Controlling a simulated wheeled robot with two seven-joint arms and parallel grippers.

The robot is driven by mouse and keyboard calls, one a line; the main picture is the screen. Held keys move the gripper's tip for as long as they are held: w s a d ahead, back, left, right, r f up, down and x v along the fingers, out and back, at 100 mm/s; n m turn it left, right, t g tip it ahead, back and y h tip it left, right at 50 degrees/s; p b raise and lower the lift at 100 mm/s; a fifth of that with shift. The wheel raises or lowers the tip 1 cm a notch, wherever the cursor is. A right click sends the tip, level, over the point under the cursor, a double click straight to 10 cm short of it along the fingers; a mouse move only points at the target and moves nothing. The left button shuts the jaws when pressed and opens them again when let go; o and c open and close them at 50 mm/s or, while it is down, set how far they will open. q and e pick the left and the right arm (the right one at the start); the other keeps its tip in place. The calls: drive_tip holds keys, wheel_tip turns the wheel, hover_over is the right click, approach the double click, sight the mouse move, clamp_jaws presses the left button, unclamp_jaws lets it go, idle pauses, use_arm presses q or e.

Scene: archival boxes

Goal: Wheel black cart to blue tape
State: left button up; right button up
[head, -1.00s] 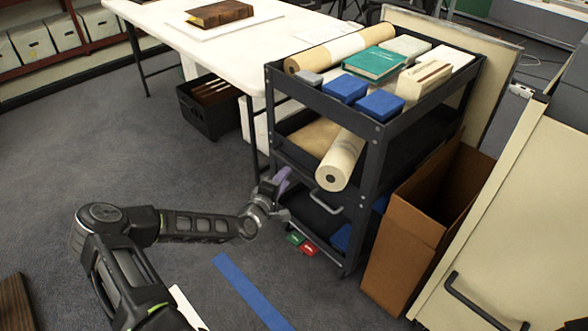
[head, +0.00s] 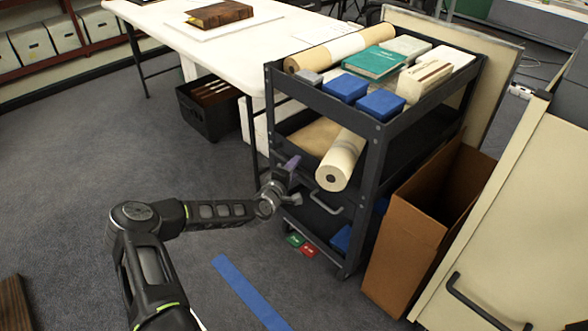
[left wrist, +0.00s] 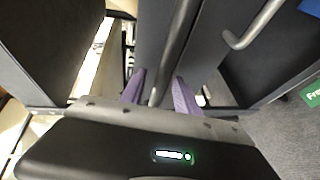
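The black cart (head: 375,150) stands right of centre in the head view, loaded on its shelves, with a grey handle (head: 328,204) on its near end. The blue tape (head: 250,292) is a strip on the carpet in front of the cart, left of it and apart from it. My left gripper (head: 291,168) is at the cart's near end, by its left corner. In the left wrist view its purple fingers (left wrist: 159,92) are apart, with a grey bar (left wrist: 172,50) between them; gaps show beside the bar. My right gripper is not in view.
A white table (head: 165,25) and black file crate (head: 208,108) are behind and left. A cardboard box (head: 405,240) and beige cabinet (head: 510,215) stand close on the cart's right. A paper roll (head: 342,160) juts from the cart.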

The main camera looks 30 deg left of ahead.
use_arm(q)
drive_tip(key=shift+c, duration=0.6)
clamp_jaws()
idle(0.8)
